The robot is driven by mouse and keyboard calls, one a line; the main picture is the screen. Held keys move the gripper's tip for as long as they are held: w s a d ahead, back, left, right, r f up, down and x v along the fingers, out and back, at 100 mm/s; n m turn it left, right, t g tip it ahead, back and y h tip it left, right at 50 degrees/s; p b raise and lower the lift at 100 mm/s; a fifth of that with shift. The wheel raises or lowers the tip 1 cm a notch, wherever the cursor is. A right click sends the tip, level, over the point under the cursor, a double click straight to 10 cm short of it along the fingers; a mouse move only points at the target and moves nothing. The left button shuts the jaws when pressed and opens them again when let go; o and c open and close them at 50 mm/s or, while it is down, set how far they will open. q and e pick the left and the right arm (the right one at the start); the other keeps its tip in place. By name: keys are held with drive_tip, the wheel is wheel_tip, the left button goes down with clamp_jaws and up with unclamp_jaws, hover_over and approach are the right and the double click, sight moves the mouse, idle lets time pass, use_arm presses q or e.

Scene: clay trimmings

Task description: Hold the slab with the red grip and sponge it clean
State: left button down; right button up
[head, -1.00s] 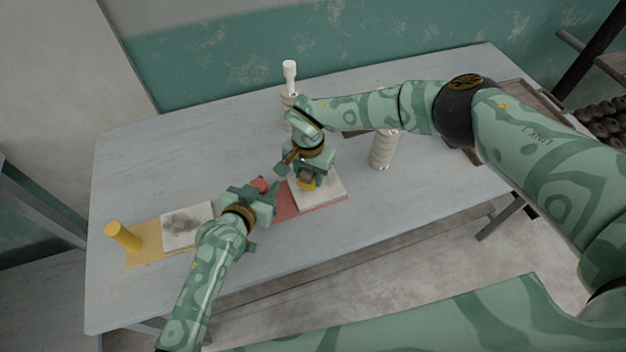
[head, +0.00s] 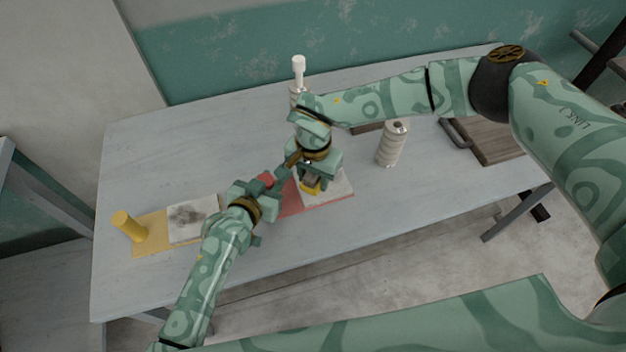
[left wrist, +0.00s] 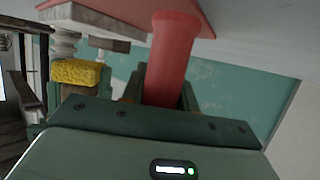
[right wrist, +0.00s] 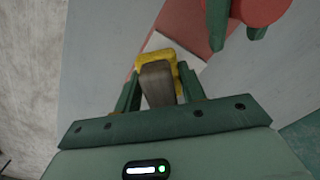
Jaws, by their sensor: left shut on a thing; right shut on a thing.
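The red grip (left wrist: 173,55) stands up from the end of a red board (head: 287,200), which carries a whitish slab (head: 339,186). My left gripper (head: 264,187) is shut on the red grip. My right gripper (head: 314,181) is shut on the grey-brown handle (right wrist: 157,82) of a yellow sponge (head: 311,188). The sponge is over the left part of the slab; in the left wrist view, the sponge (left wrist: 80,73) appears slightly apart from the slab face. My grippers hide part of the slab.
A yellow board (head: 150,237) with a yellow grip (head: 128,226) carries a dark-smudged slab (head: 190,216) at left. A ribbed bottle (head: 391,146), a white-topped bottle (head: 299,72) and a brown tray (head: 492,142) stand behind or right. The table front is clear.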

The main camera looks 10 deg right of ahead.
drive_tip(key=shift+r, duration=2.05)
